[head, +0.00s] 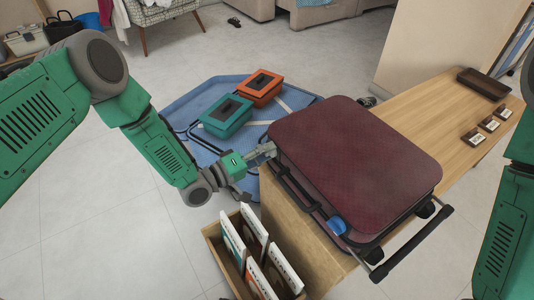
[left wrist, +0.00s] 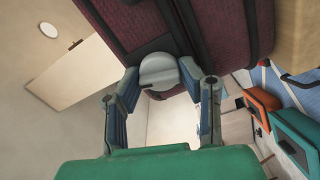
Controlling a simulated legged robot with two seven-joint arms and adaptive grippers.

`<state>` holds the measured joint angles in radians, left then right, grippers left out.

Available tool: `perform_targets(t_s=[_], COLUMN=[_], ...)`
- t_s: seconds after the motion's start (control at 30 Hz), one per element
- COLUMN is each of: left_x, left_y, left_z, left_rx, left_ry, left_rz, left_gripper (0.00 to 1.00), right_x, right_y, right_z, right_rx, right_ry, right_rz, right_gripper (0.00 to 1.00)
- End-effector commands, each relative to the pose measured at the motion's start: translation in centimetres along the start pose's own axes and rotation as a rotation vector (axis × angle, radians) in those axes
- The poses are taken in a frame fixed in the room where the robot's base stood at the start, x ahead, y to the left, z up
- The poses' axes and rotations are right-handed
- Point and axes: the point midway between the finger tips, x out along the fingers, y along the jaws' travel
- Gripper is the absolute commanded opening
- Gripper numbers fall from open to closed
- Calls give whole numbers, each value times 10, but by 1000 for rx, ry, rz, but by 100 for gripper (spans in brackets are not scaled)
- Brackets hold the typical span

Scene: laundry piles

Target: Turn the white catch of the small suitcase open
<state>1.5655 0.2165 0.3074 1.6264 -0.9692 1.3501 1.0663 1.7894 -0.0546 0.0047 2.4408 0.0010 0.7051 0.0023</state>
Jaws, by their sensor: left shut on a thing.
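The small suitcase (head: 350,160) is dark red and lies flat on the wooden bench. My left gripper (head: 264,153) is at the suitcase's left corner, at its front side. In the left wrist view the white catch (left wrist: 158,70) is a round, pale knob on a dark plate of the suitcase (left wrist: 228,30). The fingers of my left gripper (left wrist: 161,76) are on either side of the knob, shut on it. The catch is hidden behind the gripper in the head view. My right gripper is out of view; only its arm shows at the right edge.
A blue catch (head: 338,226) is on the suitcase's front side. A wooden box (head: 222,262) with upright cards stands below. Teal (head: 227,117) and orange (head: 260,87) cases lie on a blue mat (head: 180,108). A dark tray (head: 483,83) is on the bench (head: 428,112).

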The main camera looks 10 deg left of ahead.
Motion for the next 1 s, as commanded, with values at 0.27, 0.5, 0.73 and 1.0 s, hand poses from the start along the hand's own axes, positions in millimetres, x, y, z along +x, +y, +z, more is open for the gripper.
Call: perform_targets(t_s=[0.27, 0.5, 0.73, 1.0], left_x=[0, 0, 0, 0], left_y=[-2, -3, -3, -3], left_z=[-8, -7, -7, -7], left_rx=[-177, -264, -293, -294], left_ry=[16, 15, 15, 14], left_rz=[-1, -1, -1, -2], left_gripper=[5, 5, 5, 5], right_x=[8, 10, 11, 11], right_y=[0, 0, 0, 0], right_z=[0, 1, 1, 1], right_rx=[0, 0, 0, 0], right_ry=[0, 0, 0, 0], right_rz=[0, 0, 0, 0], right_gripper=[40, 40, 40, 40])
